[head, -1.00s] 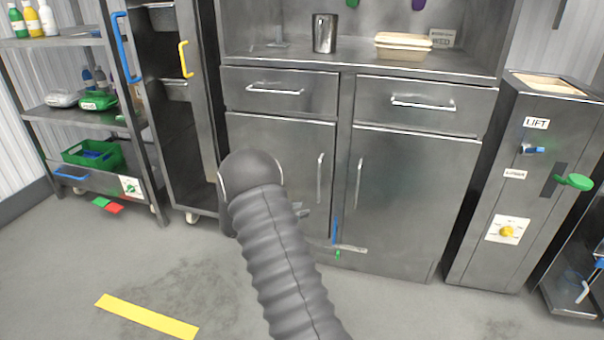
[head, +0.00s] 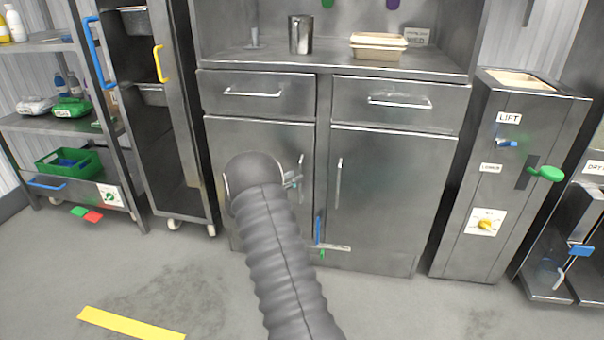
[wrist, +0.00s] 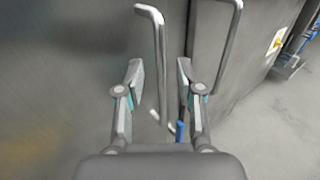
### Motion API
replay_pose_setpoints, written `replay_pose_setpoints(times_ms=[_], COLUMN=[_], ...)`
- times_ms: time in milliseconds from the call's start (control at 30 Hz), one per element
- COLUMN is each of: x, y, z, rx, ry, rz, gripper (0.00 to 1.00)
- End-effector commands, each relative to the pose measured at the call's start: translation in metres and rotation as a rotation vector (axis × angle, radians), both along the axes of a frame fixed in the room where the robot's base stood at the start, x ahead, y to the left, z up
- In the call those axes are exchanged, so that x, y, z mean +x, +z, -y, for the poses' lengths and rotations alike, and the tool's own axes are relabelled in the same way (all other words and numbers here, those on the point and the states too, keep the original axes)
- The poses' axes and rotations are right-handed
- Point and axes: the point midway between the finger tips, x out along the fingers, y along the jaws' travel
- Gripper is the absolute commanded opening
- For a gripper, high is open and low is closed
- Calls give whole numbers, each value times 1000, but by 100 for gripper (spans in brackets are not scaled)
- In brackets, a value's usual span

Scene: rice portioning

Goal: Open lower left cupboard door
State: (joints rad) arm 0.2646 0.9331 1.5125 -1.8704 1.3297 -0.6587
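The lower left cupboard door (head: 222,150) is a grey metal panel below the left drawer, and it looks shut. Its vertical bar handle (head: 301,168) is near the door's right edge. In the wrist view the left door's handle (wrist: 157,60) stands ahead, between the lines of the two fingers. My gripper (wrist: 158,78) is open and empty, with its fingertips to either side of the handle's lower part; I cannot tell whether they reach it. In the head view my arm hides part of the left door and most of the gripper (head: 294,180).
The right door (head: 390,190) with its handle (head: 338,183) adjoins. A blue and a green item (head: 318,232) sit low between the doors. A lift unit (head: 490,180) stands at right, a tall rack (head: 165,120) at left. The floor in front is clear.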

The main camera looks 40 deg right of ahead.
Motion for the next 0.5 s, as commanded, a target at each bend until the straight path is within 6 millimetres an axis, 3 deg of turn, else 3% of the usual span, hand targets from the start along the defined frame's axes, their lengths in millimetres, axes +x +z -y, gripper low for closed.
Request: replay_pose_setpoints(times_ms=[200, 500], x=[3, 4], y=[0, 0], z=[28, 37], rx=[0, 1], ry=[-1, 0], rz=[-1, -1], gripper=[37, 37])
